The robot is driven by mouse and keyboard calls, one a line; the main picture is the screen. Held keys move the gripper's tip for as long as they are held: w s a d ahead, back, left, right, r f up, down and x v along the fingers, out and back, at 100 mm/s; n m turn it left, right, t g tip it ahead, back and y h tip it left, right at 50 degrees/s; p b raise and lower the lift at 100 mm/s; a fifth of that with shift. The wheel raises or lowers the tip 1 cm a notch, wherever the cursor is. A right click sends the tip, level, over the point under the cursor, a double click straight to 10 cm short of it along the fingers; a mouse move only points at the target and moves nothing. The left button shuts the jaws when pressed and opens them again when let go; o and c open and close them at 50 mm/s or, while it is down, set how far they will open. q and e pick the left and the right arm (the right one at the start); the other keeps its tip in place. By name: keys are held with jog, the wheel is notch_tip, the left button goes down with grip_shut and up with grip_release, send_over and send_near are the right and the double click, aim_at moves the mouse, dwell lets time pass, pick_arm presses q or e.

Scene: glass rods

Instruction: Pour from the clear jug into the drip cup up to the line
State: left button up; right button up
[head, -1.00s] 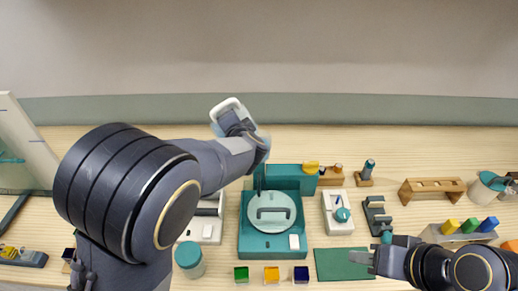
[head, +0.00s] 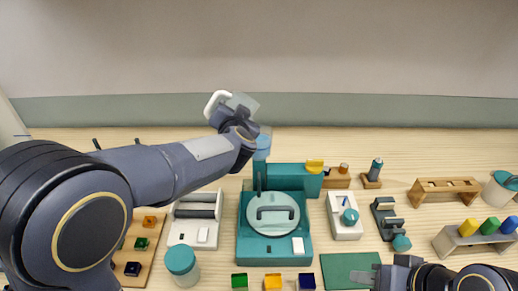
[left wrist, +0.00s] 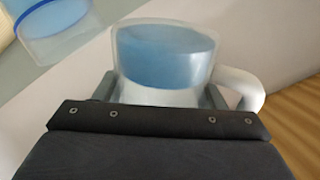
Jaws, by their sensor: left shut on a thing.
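The clear jug (head: 241,102) with a white handle (head: 214,101) is held up by my left gripper (head: 238,118), above the back of the teal machine. In the left wrist view the jug (left wrist: 165,55) sits between the fingers, holds blue liquid, and looks tilted. The drip cup (head: 262,146) is a small bluish clear vessel on the teal post, just right of and below the jug. In the left wrist view the cup (left wrist: 55,22) has a blue ring and stands apart from the jug. My right gripper (head: 364,277) is low at the right front, open and empty.
The teal machine (head: 245,245) with a round lid stands mid-table. A teal-lidded jar (head: 182,265), coloured cubes (head: 272,282) and a green mat (head: 345,268) lie in front. A wooden rack (head: 442,190) and block stand (head: 475,238) are at right. Table behind is clear.

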pick_arm(q)
jog(key=n+b, duration=0.1)
jog(key=b, duration=0.2)
jog(key=shift+d+f+t, duration=0.15)
jog(key=shift+f+t, duration=0.05)
jog(key=shift+t, duration=0.1)
jog(key=shift+w+r+n+b, duration=0.1)
jog(key=shift+r+n+b, duration=0.05)
jog(key=shift+n+b, duration=0.2)
jog(key=shift+d+n+t+h+b, duration=0.25)
jog(key=shift+n+h+b, duration=0.2)
jog(key=shift+b, duration=0.65)
jog(key=shift+w+n+t+b, duration=0.1)
jog(key=shift+n+t+b, duration=0.15)
jog(key=shift+n+b, duration=0.2)
jog(key=shift+d+r, duration=0.1)
jog(key=shift+r, duration=0.1)
